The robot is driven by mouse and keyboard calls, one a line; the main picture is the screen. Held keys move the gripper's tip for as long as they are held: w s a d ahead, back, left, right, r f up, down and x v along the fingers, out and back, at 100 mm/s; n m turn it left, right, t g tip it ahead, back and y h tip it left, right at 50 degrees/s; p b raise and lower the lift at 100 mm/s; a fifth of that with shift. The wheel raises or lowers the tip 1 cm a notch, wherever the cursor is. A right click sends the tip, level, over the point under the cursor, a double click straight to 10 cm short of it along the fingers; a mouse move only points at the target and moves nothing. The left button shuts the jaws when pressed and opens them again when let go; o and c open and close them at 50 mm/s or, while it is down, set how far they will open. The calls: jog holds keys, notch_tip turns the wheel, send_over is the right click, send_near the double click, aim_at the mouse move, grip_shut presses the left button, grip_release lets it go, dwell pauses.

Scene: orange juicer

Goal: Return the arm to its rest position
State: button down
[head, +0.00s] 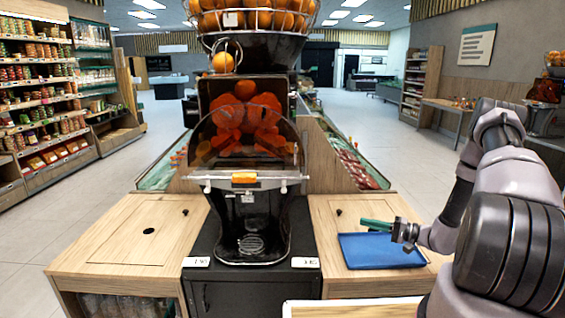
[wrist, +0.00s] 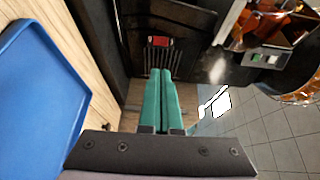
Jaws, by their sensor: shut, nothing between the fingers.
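My gripper (head: 378,224) has green fingers and sits over the right wooden counter, above the blue tray's back edge, pointing left toward the juicer. In the wrist view its two fingers (wrist: 161,100) lie side by side, closed, with nothing between them. My grey arm reaches in from the right side of the head view. The orange juicer (head: 247,150) stands upright in the middle, with a wire basket of oranges on top and a clear front cover over red-orange parts.
A blue tray (head: 380,251) lies on the right wooden counter (head: 335,215); it also fills the left of the wrist view (wrist: 40,90). Store shelves (head: 45,95) stand at far left. Open floor lies behind.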

jog(key=s+a+r+n+g+h, duration=0.1)
jog(key=s+a+r+g+h, duration=0.15)
jog(key=r, duration=0.55)
jog(key=s+a+r+n+g+h, duration=0.1)
jog(key=s+a+r+n+g, duration=0.15)
jog(key=r, duration=0.55)
jog(key=s+a+r+n+g+h, duration=0.1)
jog(key=s+r+g, duration=0.15)
jog(key=r, duration=0.55)
jog(key=s+d+r+m+t+h, duration=0.1)
jog(key=s+r+m+t+h, duration=0.2)
jog(key=s+r, duration=1.6)
jog(key=r+t+h, duration=0.1)
jog(key=t+h, duration=0.2)
jog(key=h, duration=0.3)
jog(key=shift+d+t, duration=0.15)
jog(key=shift+t, duration=0.2)
